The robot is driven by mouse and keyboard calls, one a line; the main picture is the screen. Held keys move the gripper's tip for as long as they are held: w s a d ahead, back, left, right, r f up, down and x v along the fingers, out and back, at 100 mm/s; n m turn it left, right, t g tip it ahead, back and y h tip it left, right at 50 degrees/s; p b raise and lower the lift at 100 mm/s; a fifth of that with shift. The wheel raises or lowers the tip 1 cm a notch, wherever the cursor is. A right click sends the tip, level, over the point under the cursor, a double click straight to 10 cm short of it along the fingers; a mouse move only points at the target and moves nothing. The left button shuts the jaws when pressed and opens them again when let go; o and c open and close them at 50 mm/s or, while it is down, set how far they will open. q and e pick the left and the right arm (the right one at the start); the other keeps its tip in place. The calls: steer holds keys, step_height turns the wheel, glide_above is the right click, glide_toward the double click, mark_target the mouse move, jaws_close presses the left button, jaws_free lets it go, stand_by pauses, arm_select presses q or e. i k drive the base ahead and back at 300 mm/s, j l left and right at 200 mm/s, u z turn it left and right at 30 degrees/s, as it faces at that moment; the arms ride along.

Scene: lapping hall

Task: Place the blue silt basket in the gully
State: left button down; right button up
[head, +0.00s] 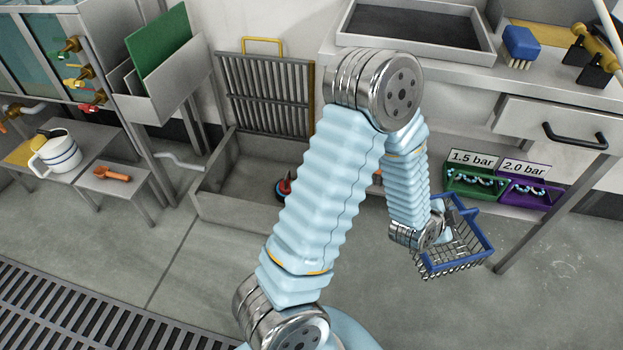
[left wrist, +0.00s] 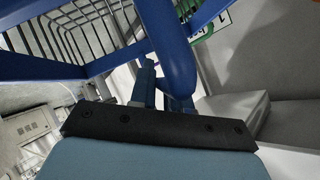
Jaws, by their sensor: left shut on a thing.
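The blue silt basket (head: 476,224), with a blue rim and wire mesh sides, hangs above the floor at the right of the head view. My left gripper (head: 438,208) is shut on its blue handle, which also shows between the fingers (left wrist: 162,88) in the left wrist view as a thick blue bar (left wrist: 168,40). The fingertips are partly hidden in the head view. The gully appears to be the open grey trough (head: 222,205) left of my arm, with a barred grate (head: 262,95) standing upright behind it. My arm hides the trough's right part. My right gripper is not in view.
A small red and dark object (head: 284,188) is in the trough. Green (head: 472,190) and purple (head: 530,196) bins stand behind the basket, below a bench with a drawer (head: 550,128). A jug (head: 58,152) stands on a low table. Floor in front is clear, with a grating (head: 70,315).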

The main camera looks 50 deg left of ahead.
mark_target(248, 185)
steer(key=z, duration=0.5)
steer(key=k+z, duration=0.1)
steer(key=z, duration=0.4)
steer(key=j+z, duration=0.1)
steer(key=z, duration=0.4)
steer(key=k+z, duration=0.1)
steer(key=z, duration=0.9)
steer(key=l+z, duration=0.1)
steer(key=z, duration=0.4)
steer(key=k+l+z, duration=0.1)
steer(key=z, duration=0.4)
steer(key=l+z, duration=0.25)
steer(key=k+l+z, duration=0.1)
steer(key=z, duration=0.2)
steer(key=l+u, duration=0.6)
steer(key=u, duration=0.55)
steer(key=l+u, duration=0.1)
steer(key=u, duration=0.45)
steer(key=k+u, duration=0.1)
steer(key=u, duration=1)
steer(key=k+u, duration=0.1)
steer(key=u, duration=1)
steer(key=k+j+u, duration=0.1)
steer(key=u, duration=0.95)
